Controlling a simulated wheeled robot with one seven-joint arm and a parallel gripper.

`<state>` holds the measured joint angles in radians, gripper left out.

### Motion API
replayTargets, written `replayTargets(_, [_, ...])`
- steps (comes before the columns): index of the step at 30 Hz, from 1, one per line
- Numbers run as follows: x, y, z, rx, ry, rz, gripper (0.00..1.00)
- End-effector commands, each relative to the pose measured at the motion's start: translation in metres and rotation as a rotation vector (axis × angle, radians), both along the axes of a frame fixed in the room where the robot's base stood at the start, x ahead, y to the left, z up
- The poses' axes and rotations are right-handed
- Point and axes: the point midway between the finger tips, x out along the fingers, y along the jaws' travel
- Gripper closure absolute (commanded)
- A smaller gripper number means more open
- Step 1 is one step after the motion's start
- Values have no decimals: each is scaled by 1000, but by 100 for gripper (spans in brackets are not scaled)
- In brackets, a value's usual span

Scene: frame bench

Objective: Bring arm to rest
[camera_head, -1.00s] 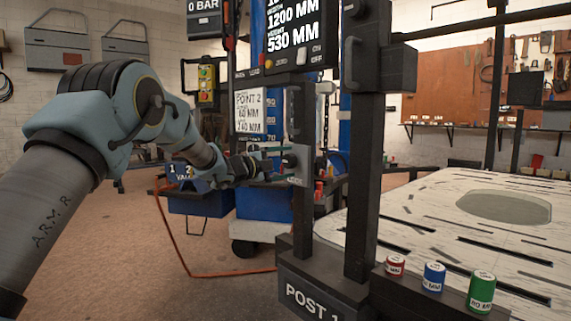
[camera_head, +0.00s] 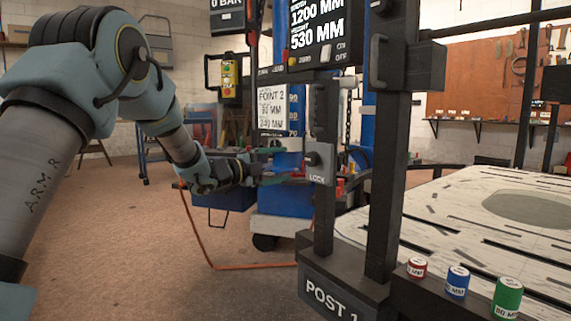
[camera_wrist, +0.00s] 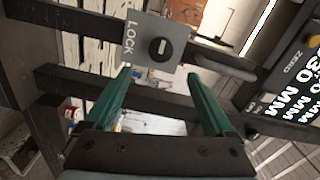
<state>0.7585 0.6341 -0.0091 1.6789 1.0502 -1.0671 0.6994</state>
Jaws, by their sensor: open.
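My arm (camera_head: 165,115) reaches in from the left in the head view, bent at the elbow, with its forearm sloping down to the right. My gripper (camera_head: 272,180) is at its end, left of the lock plate on Post 1. In the wrist view my gripper (camera_wrist: 165,85) has its two green fingers spread apart with nothing between them. The grey lock plate (camera_wrist: 157,40) with a dark round knob lies ahead of the fingertips, and I see a gap to it. The lock plate also shows in the head view (camera_head: 319,172).
Post 1 (camera_head: 385,150) stands upright in the middle with a display (camera_head: 320,25) at its top. Red (camera_head: 417,268), blue (camera_head: 457,281) and green (camera_head: 507,297) cylinders stand beside the slotted bench (camera_head: 450,220). A blue bin (camera_head: 285,202) is behind my gripper. Open floor lies at left.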

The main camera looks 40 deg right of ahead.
Motion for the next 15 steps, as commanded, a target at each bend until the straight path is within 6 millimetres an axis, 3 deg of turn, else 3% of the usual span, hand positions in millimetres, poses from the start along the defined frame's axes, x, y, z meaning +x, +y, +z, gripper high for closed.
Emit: replayTargets(15, [3, 2, 0, 3, 6, 12, 11])
